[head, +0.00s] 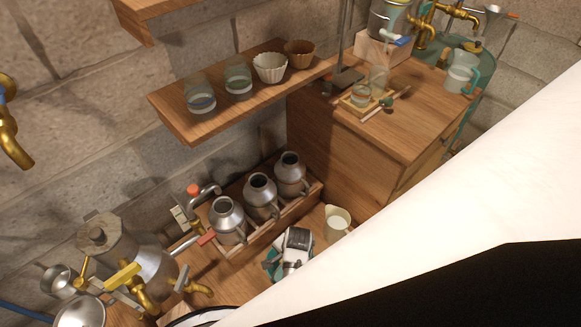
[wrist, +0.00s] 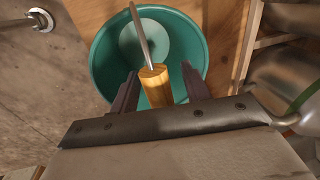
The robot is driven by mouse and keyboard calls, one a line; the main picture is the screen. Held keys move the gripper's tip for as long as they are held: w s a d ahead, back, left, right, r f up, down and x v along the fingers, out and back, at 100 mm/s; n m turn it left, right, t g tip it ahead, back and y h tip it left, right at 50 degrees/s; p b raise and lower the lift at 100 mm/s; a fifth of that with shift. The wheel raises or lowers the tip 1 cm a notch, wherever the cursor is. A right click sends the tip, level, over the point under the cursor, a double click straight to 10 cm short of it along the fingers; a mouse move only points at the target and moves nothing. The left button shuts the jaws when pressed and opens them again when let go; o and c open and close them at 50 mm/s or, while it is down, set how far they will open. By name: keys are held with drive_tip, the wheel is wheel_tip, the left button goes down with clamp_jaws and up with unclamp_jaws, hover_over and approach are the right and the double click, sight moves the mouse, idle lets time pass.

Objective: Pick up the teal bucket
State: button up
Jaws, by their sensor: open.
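The teal bucket (wrist: 197,62) is below my gripper in the wrist view, seen from above into its round mouth. A metal rod with a yellowish wooden grip (wrist: 156,85) crosses over the bucket; it looks like its handle. My gripper (wrist: 158,71) is open, with one dark finger on each side of the wooden grip. I cannot tell whether either finger touches it. In the head view my gripper (head: 296,250) is low at the centre, and only bits of the teal bucket (head: 271,266) show beside it; the rest is hidden.
Several metal jugs (head: 261,196) stand in a wooden rack left of my gripper. A cream pitcher (head: 337,222) is close on its right. A wooden cabinet (head: 345,150) rises behind. A brass-tapped metal vessel (head: 150,265) stands at lower left. A shelf (head: 190,125) hangs above.

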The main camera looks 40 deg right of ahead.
clamp_jaws()
drive_tip(key=shift+r, duration=0.15)
idle(0.4)
